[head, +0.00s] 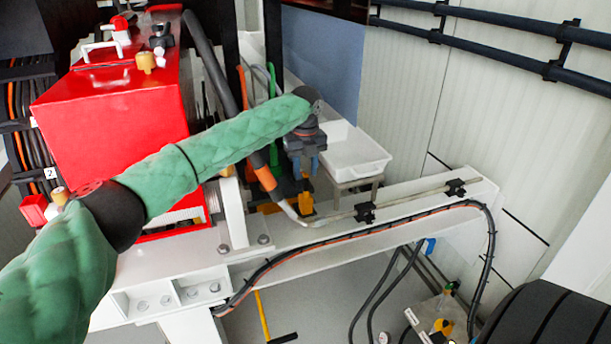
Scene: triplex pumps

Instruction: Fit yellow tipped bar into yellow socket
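My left arm reaches in from the left, and my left gripper (303,169) points down over the white beam beside the red pump housing. Its fingers are small here, and I cannot tell whether they are apart or closed on something. Just below it is a yellow piece (305,204) near the beam; I cannot tell whether it is the yellow socket or a bar's tip. Another yellow-orange piece (269,208) sits to its left, partly hidden by a hose. My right gripper is not in view.
A red pump housing (110,110) stands at left. A black hose with an orange band (265,178) slants down close to my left gripper. A cable and clamped pipe run along the white beam (400,195).

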